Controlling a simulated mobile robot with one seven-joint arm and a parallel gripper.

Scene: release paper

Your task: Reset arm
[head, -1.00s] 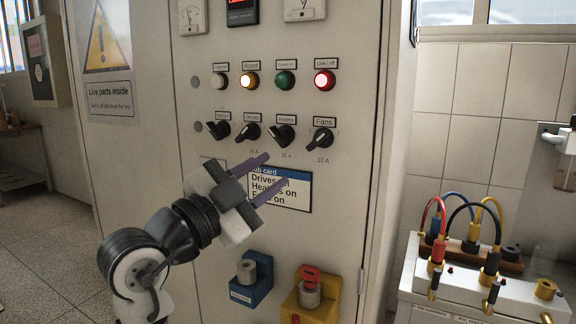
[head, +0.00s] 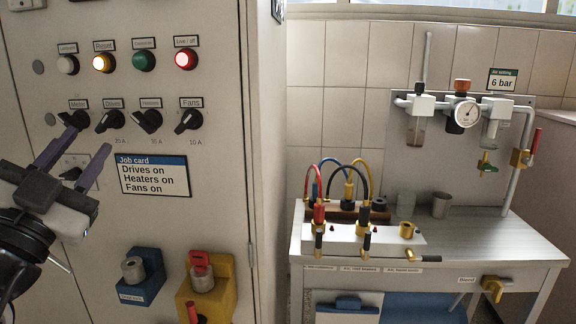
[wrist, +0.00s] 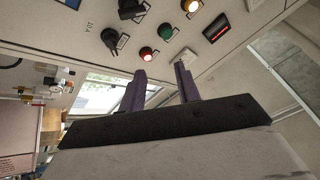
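My gripper (head: 90,142) is at the left of the head view, in front of the grey control cabinet (head: 225,90). Its two purple fingers are apart with nothing between them. The fingers also show in the wrist view (wrist: 160,72), spread and empty. One finger overlaps the Meter knob (head: 76,118) in the head view; I cannot tell whether it touches. The job card (head: 153,176) reads Drives on, Heaters on, Fans on.
The Reset lamp (head: 104,62) glows amber and the Live/off lamp (head: 185,59) glows red. A blue block (head: 142,277) and a yellow block (head: 220,285) stick out below. A bench (head: 500,232) with cables and an air gauge (head: 465,112) stands right.

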